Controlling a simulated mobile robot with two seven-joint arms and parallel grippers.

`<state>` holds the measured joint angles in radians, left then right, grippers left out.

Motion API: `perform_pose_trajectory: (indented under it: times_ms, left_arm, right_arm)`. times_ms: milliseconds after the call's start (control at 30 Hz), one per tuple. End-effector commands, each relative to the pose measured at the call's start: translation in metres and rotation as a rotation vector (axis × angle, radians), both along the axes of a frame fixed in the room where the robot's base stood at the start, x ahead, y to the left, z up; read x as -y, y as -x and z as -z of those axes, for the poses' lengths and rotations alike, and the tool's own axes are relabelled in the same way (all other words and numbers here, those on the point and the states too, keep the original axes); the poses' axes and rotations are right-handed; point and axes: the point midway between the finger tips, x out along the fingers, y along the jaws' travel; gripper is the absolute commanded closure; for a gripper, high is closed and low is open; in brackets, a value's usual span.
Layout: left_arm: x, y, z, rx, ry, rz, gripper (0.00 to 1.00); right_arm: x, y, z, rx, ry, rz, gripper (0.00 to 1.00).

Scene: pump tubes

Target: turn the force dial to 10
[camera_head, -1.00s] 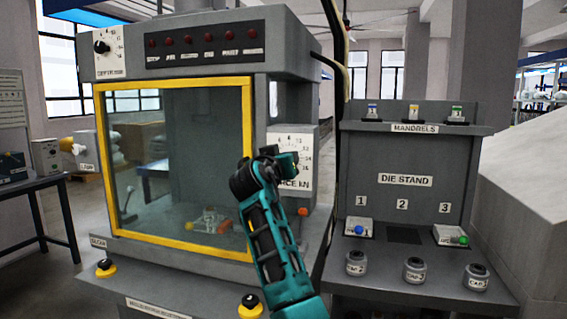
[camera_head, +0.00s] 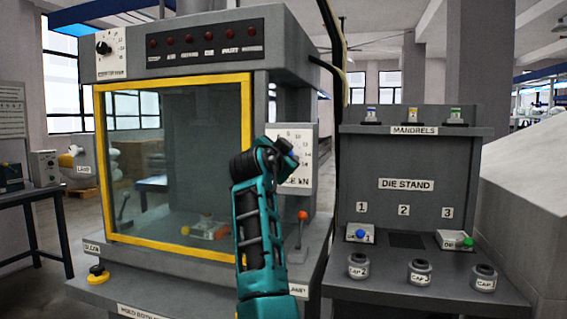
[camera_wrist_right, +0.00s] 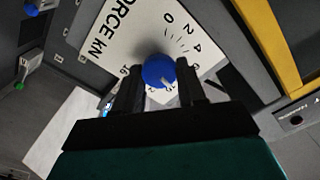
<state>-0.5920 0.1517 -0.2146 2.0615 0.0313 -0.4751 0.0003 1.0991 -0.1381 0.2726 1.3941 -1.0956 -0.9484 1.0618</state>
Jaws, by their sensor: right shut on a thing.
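The force dial is a blue knob (camera_wrist_right: 158,71) on a white scale plate marked FORCE kN (camera_wrist_right: 120,35), which also shows in the head view (camera_head: 297,178). My right gripper (camera_wrist_right: 160,88) is shut on the knob, with a black finger on either side. A white pointer mark on the knob points down and slightly right in the wrist view. The figures 0, 2, 4, 6 and 16 are readable; those near the pointer are partly hidden by the fingers. In the head view my right gripper (camera_head: 283,152) covers the knob. My left gripper is out of view.
A yellow-framed glass guard (camera_head: 178,168) stands left of the dial. A lever with an orange knob (camera_head: 302,216) stands below the dial plate. The die stand (camera_head: 407,185) with caps and mandrels is to the right.

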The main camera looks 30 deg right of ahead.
Motion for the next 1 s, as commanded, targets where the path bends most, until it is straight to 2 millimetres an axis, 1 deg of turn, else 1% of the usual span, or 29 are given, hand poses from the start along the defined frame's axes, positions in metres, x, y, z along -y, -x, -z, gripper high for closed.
perform_pose_trajectory:
  times_ms: [200, 500, 1000]
  left_arm:
    - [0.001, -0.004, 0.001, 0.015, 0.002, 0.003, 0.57]
    - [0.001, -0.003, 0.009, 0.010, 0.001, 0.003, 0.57]
    - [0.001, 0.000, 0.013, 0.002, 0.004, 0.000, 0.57]
  right_arm:
    - [0.000, 0.000, 0.002, 0.133, -0.115, -0.001, 0.90]
    - [0.001, 0.001, 0.001, 0.250, -0.214, 0.001, 0.90]
    - [0.001, 0.001, 0.001, 0.292, -0.251, 0.001, 0.90]
